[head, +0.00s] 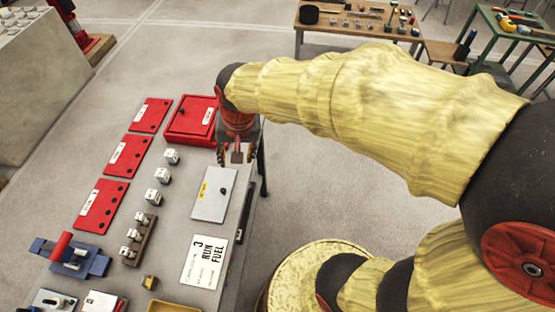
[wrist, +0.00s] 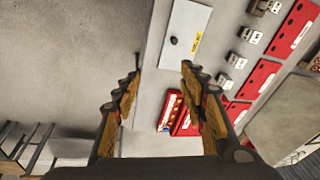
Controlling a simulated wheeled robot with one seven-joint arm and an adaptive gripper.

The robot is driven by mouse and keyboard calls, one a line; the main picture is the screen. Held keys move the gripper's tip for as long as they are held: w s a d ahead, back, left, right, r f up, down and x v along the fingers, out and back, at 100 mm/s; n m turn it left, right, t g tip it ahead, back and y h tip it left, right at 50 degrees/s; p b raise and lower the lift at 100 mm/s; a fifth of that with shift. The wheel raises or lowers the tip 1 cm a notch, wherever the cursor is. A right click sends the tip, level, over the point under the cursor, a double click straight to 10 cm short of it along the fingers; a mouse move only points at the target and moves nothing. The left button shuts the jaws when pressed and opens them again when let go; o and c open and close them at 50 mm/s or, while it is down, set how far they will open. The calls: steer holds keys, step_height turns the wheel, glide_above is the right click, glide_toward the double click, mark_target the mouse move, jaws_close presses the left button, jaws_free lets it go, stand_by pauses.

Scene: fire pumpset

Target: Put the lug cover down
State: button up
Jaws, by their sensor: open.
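A light grey plate with a yellow label and a small black knob, which looks like the lug cover (head: 209,205), lies flat on the bench near its right edge. It also shows at the top of the wrist view (wrist: 183,40). My gripper (head: 237,153) is above the bench's right edge, just beyond the plate's far end in the head view. In the wrist view my gripper (wrist: 160,73) has its fingers spread wide, with nothing between them. The plate is apart from the fingers.

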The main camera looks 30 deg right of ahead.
steer(key=s+d+r+n+t, duration=0.3)
steer(key=s+r, duration=0.6)
steer(key=s, duration=0.4)
steer(key=d+n, duration=0.1)
steer(key=d, duration=0.1)
steer(key=shift+d+r+n+h, duration=0.25)
steer(key=shift+d+n+h, duration=0.05)
steer(key=shift+d+h, duration=0.1)
steer(key=shift+w, duration=0.1)
steer(key=shift+c, duration=0.6)
